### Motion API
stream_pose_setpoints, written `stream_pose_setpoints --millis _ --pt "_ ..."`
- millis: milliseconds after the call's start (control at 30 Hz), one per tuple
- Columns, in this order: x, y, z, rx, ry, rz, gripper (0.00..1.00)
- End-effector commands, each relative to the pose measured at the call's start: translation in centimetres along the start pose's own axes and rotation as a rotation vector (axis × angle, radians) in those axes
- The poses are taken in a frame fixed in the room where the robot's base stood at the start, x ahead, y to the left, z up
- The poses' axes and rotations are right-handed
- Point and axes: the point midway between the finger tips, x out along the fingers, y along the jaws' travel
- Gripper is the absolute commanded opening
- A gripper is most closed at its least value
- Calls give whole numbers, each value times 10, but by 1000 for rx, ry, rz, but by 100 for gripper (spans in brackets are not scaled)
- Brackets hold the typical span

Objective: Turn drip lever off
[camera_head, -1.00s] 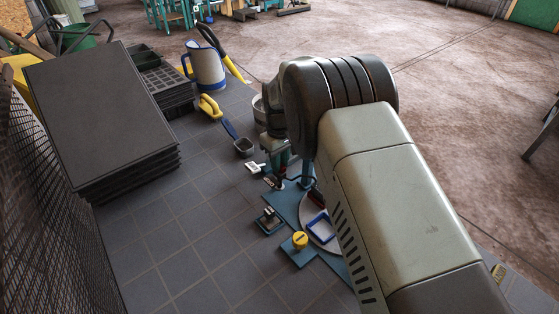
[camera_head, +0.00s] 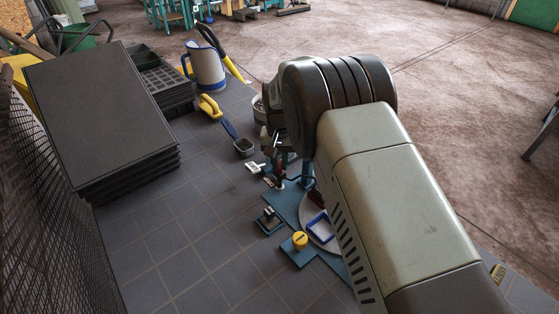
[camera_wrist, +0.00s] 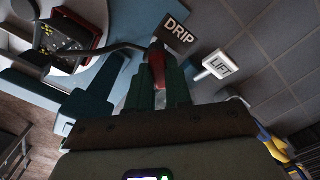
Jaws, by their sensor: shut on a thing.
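In the wrist view, the red drip lever (camera_wrist: 156,62) stands between the two teal fingers of my gripper (camera_wrist: 158,78), which is shut on it. A thin metal rod runs left from the lever's top. The dark DRIP sign (camera_wrist: 177,33) is just beyond the lever, to its right. The white LIFT sign (camera_wrist: 220,66) is farther right. In the head view, my arm hides most of the lever and fingers. The blue mixer base (camera_head: 286,208) shows below my wrist. I cannot tell the lever's on or off setting.
In the head view, a yellow knob (camera_head: 300,240) and a round plate with a blue frame (camera_head: 320,228) lie near my arm. A blue-handled scoop (camera_head: 243,147), a jug (camera_head: 206,66) and stacked dark trays (camera_head: 100,110) stand left. Tiled surface at lower left is clear.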

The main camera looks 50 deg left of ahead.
Motion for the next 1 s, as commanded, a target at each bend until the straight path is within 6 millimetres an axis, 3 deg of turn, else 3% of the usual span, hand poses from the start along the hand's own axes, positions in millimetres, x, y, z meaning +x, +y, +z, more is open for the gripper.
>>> stream_pose_setpoints --millis 600,1000 --pt "0 0 2 568 -6 1 0" --pt "0 -1 2 794 -6 2 0"
